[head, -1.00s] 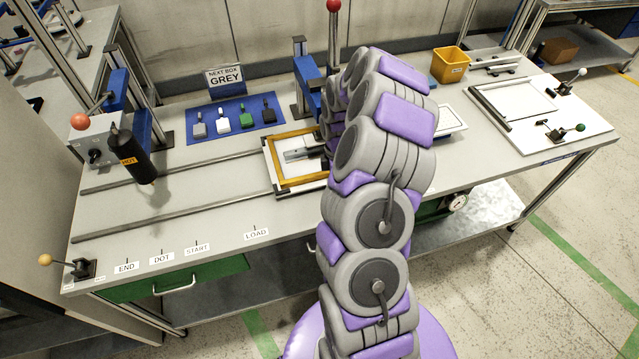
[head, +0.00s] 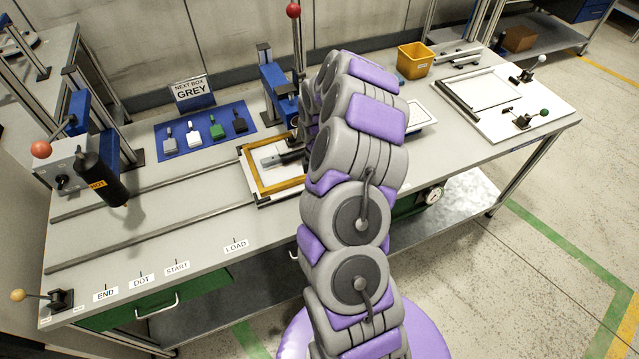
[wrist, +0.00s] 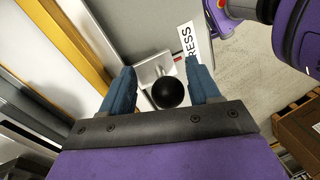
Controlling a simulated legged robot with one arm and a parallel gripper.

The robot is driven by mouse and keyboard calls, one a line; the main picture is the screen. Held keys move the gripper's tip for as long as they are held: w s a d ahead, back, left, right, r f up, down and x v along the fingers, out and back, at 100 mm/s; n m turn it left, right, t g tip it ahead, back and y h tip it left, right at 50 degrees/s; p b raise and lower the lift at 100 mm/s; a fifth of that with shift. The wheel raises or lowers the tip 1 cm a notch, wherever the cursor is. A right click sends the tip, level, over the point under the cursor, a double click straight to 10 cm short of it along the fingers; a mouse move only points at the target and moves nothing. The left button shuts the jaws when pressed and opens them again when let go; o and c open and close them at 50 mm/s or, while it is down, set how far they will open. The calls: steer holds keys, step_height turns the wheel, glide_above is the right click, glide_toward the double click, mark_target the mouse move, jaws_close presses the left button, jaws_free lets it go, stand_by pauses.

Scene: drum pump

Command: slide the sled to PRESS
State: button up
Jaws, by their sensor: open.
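The sled, a white plate under a yellow-edged frame (head: 251,174), stands on the rails right of the LOAD label (head: 236,245); my arm hides its right part in the head view. In the wrist view the yellow frame edge (wrist: 72,38) runs along the upper left. A black ball knob (wrist: 167,93) on a pale bracket (wrist: 150,72) sits between the two blue fingers of my gripper (wrist: 160,68). The fingers are open, with a gap visible at the knob's sides. The PRESS label (wrist: 187,38) lies just beyond. My gripper is hidden in the head view.
Rails (head: 150,231) run left along the bench past START, DOT and END labels. A black HOT cylinder (head: 103,182) hangs at the left. A blue press stand (head: 276,83) rises behind the sled. A yellow bin (head: 415,61) and white board (head: 505,105) are at right.

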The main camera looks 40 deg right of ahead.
steer(key=shift+a+r, duration=0.15)
steer(key=shift+a, duration=0.05)
steer(key=w+d+r+p, duration=0.2)
steer(key=w+r, duration=0.1)
steer(key=r, duration=1.3)
steer(key=shift+r+p, duration=0.3)
steer(key=shift+r, duration=0.05)
steer(key=shift+d, duration=0.2)
steer(key=shift+a, duration=0.15)
